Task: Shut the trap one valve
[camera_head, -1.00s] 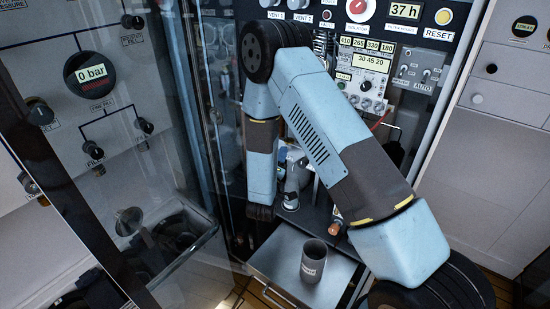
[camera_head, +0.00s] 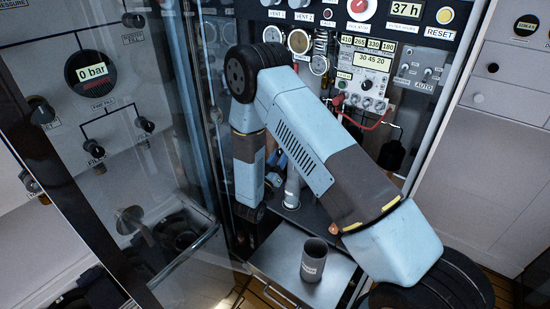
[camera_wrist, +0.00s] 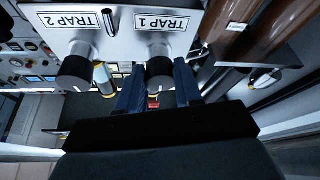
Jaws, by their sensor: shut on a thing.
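The trap one valve is a dark round knob (camera_wrist: 160,71) on a pale panel (camera_wrist: 108,20), under an upside-down "TRAP 1" label (camera_wrist: 163,22) in the wrist view. My gripper (camera_wrist: 159,84) has its two blue fingers on either side of this knob, shut on it. The knob's pointer direction is hard to read. A like dark knob (camera_wrist: 76,72) under the "TRAP 2" label (camera_wrist: 72,20) stands to the left, clear of the fingers. In the head view my arm hides most of the valve area.
Brown cylinders (camera_wrist: 228,25) stand close to the right of the valve in the wrist view. In the head view a grey cup (camera_head: 313,260) stands on a metal shelf (camera_head: 285,249). A glass door (camera_head: 75,175) is at the left, and a red cable (camera_head: 368,126) hangs by the panel.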

